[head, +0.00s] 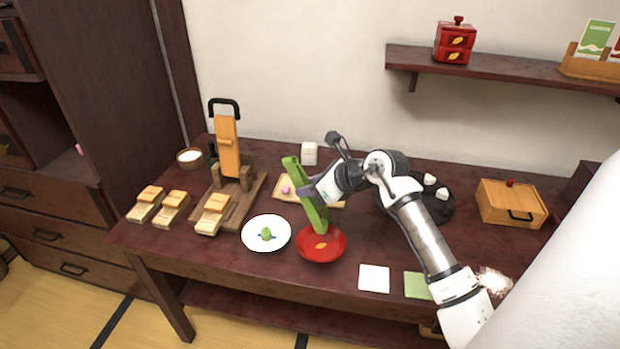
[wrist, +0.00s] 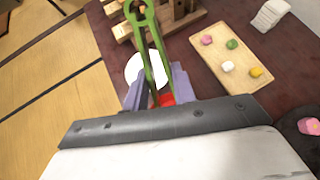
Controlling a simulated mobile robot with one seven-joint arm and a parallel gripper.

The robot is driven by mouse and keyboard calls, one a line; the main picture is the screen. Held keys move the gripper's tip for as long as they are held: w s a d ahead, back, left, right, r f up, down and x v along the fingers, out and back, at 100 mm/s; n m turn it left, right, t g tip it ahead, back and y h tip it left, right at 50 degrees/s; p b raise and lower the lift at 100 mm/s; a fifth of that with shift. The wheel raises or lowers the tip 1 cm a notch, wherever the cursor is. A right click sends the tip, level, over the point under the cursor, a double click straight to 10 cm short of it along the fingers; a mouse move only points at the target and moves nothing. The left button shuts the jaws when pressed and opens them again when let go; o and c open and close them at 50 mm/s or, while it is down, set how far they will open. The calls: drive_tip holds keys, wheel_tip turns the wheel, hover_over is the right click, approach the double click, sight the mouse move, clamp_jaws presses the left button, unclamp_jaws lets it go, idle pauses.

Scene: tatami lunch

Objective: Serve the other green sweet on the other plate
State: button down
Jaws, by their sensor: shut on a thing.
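My gripper (head: 318,190) is shut on green tongs (head: 315,215), which also show in the wrist view (wrist: 156,50). The tongs slant down, and their lower end is over or at the red plate (head: 336,250); I cannot tell whether it touches. Whether anything sits between the tong tips is hidden. The red plate has an orange leaf mark. To its left a white plate (head: 252,242) holds a green sweet (head: 266,233). In the wrist view, a wooden tray (wrist: 238,73) behind holds a green sweet (wrist: 231,44) among pink, white and yellow ones.
A wooden stand (head: 228,205) with several wooden-topped blocks is at the left. White (head: 374,279) and green (head: 417,286) squares lie at the front right. A dark round plate (head: 440,211) and a wooden box (head: 511,203) stand at the right.

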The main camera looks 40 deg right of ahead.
drive_tip(key=shift+f+b, duration=0.5)
drive_tip(key=shift+f, duration=1.8)
drive_tip(key=c, duration=1.5)
unclamp_jaws()
wheel_tip(320, 180, up, 10)
drive_tip(key=shift+p, duration=1)
